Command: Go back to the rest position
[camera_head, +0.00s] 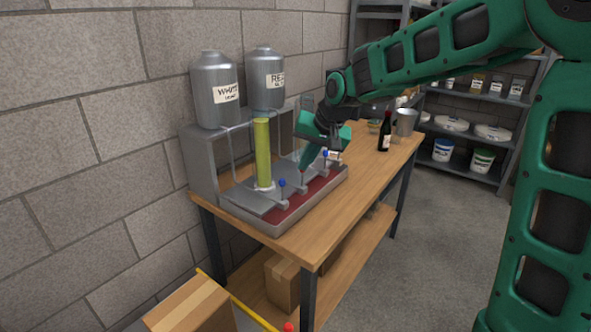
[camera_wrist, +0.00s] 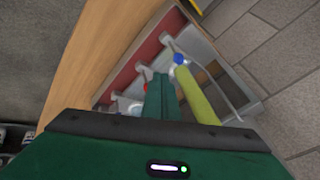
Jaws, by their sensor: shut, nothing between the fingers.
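My green gripper (camera_head: 303,166) is at the filling station on the wooden table, low over its red tray (camera_head: 292,208), beside the taps. In the wrist view the gripper (camera_wrist: 160,78) has its fingers together with nothing between them. A tall yellow-green cylinder (camera_head: 262,154) stands left of the gripper in the head view; it also shows right of the fingers in the wrist view (camera_wrist: 197,97). A blue-knobbed tap (camera_head: 282,184) is in front of the cylinder. A second blue knob (camera_head: 325,153) is close to the gripper. Whether the fingers touch anything is unclear.
Two metal tanks, one labelled WHITE (camera_head: 215,92) and one labelled RED (camera_head: 265,80), stand behind the taps against the block wall. A dark bottle (camera_head: 384,134) and a metal bucket (camera_head: 405,122) stand at the table's far end. Shelves (camera_head: 470,98) are behind; the floor (camera_head: 420,240) right is clear.

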